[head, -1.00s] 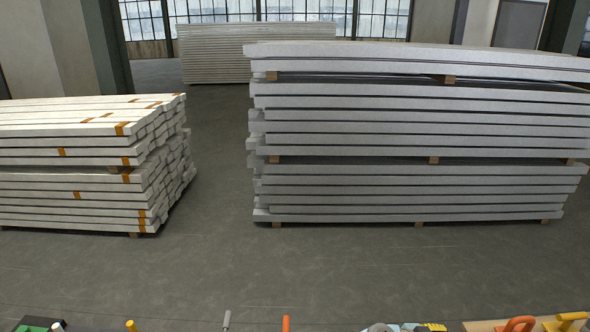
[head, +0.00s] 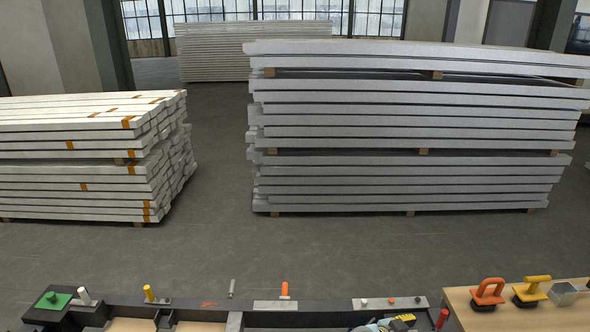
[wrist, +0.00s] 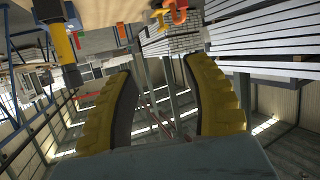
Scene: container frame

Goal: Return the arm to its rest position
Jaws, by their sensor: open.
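My gripper (wrist: 164,100) shows in the wrist view with two yellow ribbed fingers held wide apart. Nothing is between the fingers, and only the distant hall floor and structure show through the gap. The wrist view is tilted, with a wooden surface and orange and red tools at its top edge. In the head view, a small part of what may be my arm shows at the bottom edge, right of the middle. My gripper cannot be made out there.
A dark bench frame (head: 200,303) runs along the bottom of the head view. It carries a green pad (head: 53,301) and several handles. A wooden table (head: 460,298) at right holds an orange-handled tool (head: 488,292) and a yellow-handled tool (head: 532,290). Stacked beams (head: 410,130) stand beyond open floor.

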